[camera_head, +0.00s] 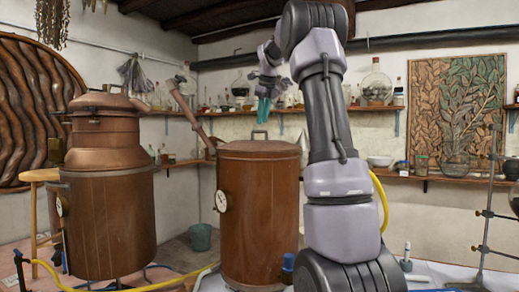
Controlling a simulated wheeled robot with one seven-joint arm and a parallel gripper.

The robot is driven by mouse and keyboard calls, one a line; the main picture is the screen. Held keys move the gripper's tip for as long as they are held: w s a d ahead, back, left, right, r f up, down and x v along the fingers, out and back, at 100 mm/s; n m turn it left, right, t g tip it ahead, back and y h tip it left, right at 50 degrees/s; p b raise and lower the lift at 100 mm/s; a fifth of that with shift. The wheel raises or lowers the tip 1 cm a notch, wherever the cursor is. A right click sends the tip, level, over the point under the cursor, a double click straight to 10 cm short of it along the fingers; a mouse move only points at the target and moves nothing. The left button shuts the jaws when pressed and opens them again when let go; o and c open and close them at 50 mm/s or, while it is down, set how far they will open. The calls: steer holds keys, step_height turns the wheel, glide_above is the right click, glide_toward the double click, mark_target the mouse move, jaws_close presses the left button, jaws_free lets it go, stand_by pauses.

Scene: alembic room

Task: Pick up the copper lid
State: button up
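The copper lid (245,147) sits flat on top of the brown copper vessel (258,215) in the middle of the head view. A small upright loop handle (260,134) stands on the lid. My gripper (264,112) hangs above the handle, with its teal fingertips pointing down. A narrow gap shows between the fingers and nothing is between them. The gripper looks apart from the handle. My arm covers the area just right of the lid.
A taller copper still (105,190) stands at left, its spout (185,108) reaching toward the vessel. A shelf (440,180) with glassware runs along the back wall. A metal stand (490,200) is at right. A yellow hose (130,286) runs low at front left.

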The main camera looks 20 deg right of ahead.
mark_target(260, 132)
steer(key=x, duration=0.6)
steer(key=shift+w+a+f, duration=0.1)
steer(key=shift+w+f, duration=0.05)
steer(key=shift+f, duration=0.2)
jaws_close()
steer(key=shift+r, duration=0.1)
stand_by(1.0)
